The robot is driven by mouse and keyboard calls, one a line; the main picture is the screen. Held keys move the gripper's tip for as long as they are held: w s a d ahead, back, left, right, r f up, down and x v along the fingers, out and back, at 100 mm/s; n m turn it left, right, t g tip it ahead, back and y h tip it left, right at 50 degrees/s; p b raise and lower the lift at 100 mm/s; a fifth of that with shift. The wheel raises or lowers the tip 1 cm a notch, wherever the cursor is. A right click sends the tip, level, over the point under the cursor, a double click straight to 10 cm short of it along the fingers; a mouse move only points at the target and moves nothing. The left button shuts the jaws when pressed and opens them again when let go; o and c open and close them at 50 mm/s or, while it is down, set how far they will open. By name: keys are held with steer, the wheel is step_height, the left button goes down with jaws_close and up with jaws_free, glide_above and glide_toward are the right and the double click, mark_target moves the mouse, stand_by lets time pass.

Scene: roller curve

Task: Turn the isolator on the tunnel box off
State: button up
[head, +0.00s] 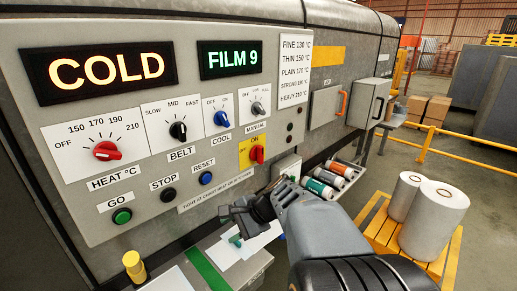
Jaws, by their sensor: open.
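The isolator is a red handle (257,154) on a yellow plate (245,157) at the lower right of the grey control panel (215,122). Its handle looks upright, below the word ON; the plate's other lettering is too small to read. My gripper (229,222) is open and empty. It is below and a little left of the isolator in the picture, apart from it, in front of the panel's lower edge. My arm comes in from the lower right.
The displays read COLD and FILM 9. White rolls (434,219) stand on a pallet at right.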

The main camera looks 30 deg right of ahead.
steer(key=w+d+r+m+t, duration=0.4)
steer(key=d+m+t, duration=0.1)
steer(key=d+m, duration=0.35)
steer(key=m+t+h+p, duration=0.2)
steer(key=m+t+h, duration=0.1)
steer(key=m+t, duration=0.5)
glide_toward(263, 151)
steer(key=shift+m+g, duration=0.55)
steer(key=shift+g, duration=0.15)
steer(key=p+x, duration=0.1)
steer(key=x, duration=0.4)
steer(key=r+p+x, duration=0.1)
steer(key=x, duration=0.1)
steer(key=shift+w+a+p, duration=0.1)
steer(key=shift+w+p, duration=0.2)
steer(key=shift+w+a+h, duration=0.15)
steer(key=shift+w+h, duration=0.15)
steer(key=shift+w, duration=0.65)
jaws_close()
